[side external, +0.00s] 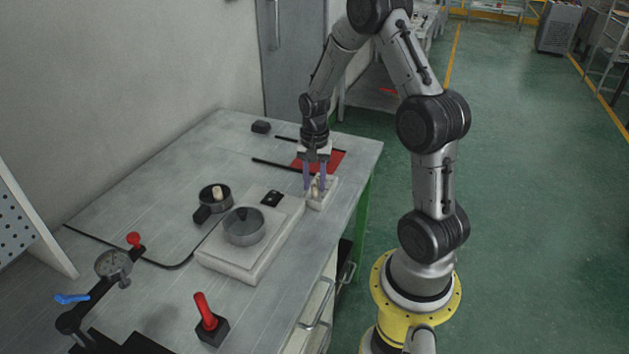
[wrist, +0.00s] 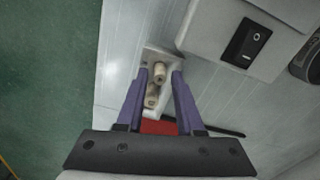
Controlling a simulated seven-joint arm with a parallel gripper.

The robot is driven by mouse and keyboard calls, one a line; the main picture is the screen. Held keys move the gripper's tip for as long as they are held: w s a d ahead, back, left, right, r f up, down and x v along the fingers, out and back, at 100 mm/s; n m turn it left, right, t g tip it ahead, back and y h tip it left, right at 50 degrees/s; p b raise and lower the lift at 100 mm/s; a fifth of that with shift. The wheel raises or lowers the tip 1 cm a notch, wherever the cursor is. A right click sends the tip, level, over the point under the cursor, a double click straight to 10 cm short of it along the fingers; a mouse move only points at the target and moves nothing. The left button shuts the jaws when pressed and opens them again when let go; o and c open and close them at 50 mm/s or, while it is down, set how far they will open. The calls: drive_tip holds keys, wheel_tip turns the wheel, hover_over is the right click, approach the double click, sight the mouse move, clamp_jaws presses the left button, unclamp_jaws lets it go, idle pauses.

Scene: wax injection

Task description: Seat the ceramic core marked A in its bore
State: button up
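A small white tray (side external: 320,196) near the table's right edge holds upright cream ceramic cores (wrist: 160,75); a second core (wrist: 152,96) shows beside the first in the wrist view. I cannot read any letter on them, so I cannot tell which is A. My gripper (side external: 316,184) points down over this tray. Its two purple fingers (wrist: 160,84) are apart, one on each side of the cores, and I see no grip on either. A dark round holder (side external: 214,208) with a handle has a cream piece (side external: 217,192) standing in it. I cannot tell which bore belongs to A.
A white block (side external: 236,264) carries a grey metal cup (side external: 244,226) and a black switch (side external: 271,198). A dial gauge stand (side external: 114,266) and a red-handled lever (side external: 205,312) are at the front. A red mat (side external: 330,160) lies behind the tray. The table's back left is mostly clear.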

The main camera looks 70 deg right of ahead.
sight(314, 185)
drive_tip(key=shift+o, duration=0.5)
wheel_tip(314, 185, up, 12)
drive_tip(key=s+a+r+n+t, duration=0.2)
drive_tip(key=s+a+r+n, duration=0.2)
drive_tip(key=a+r+n, duration=0.6)
drive_tip(key=s+a+n+t, duration=0.3)
drive_tip(key=s+a+n, duration=0.2)
drive_tip(key=s+a, duration=0.4)
drive_tip(key=shift+s+a+f+t, duration=0.3)
drive_tip(key=shift+a, duration=0.65)
